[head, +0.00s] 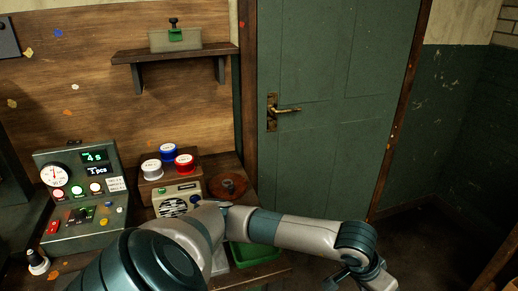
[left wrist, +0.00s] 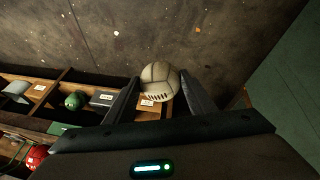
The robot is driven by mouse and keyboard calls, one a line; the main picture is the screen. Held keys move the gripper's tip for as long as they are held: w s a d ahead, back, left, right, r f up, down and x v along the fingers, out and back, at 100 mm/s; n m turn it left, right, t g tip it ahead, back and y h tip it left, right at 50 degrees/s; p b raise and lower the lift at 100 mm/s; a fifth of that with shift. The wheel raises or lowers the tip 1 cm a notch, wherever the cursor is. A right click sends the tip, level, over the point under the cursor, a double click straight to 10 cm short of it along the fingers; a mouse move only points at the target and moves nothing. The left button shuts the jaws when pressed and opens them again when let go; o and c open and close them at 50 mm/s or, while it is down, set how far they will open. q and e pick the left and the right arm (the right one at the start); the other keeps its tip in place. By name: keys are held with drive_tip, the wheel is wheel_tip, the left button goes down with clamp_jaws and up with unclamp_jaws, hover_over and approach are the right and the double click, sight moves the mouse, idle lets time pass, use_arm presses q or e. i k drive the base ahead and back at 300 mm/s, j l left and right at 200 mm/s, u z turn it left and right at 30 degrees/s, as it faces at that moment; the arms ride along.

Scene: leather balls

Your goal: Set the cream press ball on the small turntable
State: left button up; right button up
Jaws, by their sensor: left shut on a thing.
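The cream press ball (left wrist: 160,74), a pale panelled ball with dark stitching, is between the two dark fingers of my left gripper (left wrist: 160,88) in the left wrist view. The gripper is shut on it. In the head view my left arm crosses the bottom from the left, and its hand is at the lower edge, partly cut off; I cannot make out the ball there. A round reddish-brown disc with a dark centre (head: 228,187), which looks like the small turntable, is at the bench's right end, apart from the hand and empty of any ball. My right gripper is out of view.
A grey-green instrument box (head: 80,200) stands at the left. White, blue and red round tins (head: 184,163) and a speaker-fronted box (head: 178,203) are beside the disc. A green tray (head: 255,253) lies behind my arm. A green door (head: 335,100) is behind.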

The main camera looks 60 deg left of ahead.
sight(228, 183)
drive_tip(key=i, duration=0.9)
drive_tip(key=u, duration=1.45)
